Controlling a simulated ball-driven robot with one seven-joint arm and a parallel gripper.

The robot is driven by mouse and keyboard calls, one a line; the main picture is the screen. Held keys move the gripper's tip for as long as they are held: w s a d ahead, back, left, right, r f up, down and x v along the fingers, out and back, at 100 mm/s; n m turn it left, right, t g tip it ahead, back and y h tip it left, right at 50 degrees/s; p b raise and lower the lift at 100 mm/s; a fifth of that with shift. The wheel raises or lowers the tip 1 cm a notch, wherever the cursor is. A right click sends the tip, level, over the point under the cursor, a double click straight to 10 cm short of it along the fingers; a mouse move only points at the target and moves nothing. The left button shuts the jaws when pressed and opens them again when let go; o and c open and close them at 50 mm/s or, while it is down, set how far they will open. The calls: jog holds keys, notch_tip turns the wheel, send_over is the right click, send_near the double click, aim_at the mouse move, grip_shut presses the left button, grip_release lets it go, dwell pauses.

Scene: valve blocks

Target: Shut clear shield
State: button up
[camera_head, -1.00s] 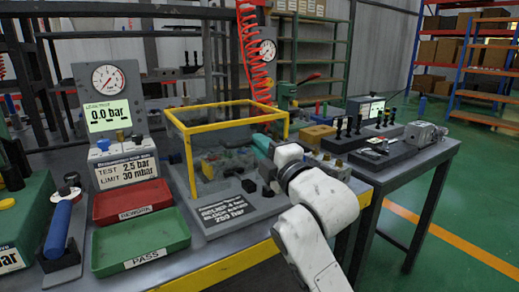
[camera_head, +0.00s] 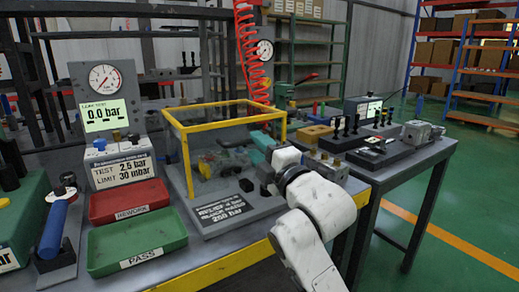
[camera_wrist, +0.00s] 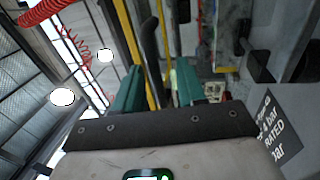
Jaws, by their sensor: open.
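The clear shield (camera_head: 225,122) has a yellow frame and stands over a grey fixture base (camera_head: 232,214) in the middle of the head view. Small parts show dimly through its panes. My gripper (camera_head: 262,141) is at the shield's right side, with its teal fingers partly hidden by my white wrist. In the wrist view my gripper (camera_wrist: 158,88) is open, with a finger on each side. A dark curved bar (camera_wrist: 149,45) and yellow frame bars (camera_wrist: 131,40) show between and beyond the fingers. I cannot tell whether the fingers touch them.
A red REWORK tray (camera_head: 130,202) and green PASS tray (camera_head: 137,242) lie left of the fixture. A gauge stand (camera_head: 105,90) reading 0.0 bar stands behind. A blue-handled tool (camera_head: 54,228) is at the left. A second table (camera_head: 425,155) with blocks is at the right.

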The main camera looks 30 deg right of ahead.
jog(key=s+f, duration=0.2)
jog(key=s, duration=0.8)
jog(key=shift+s+p, duration=0.3)
jog(key=shift+s, duration=0.05)
jog(key=shift+f, duration=0.15)
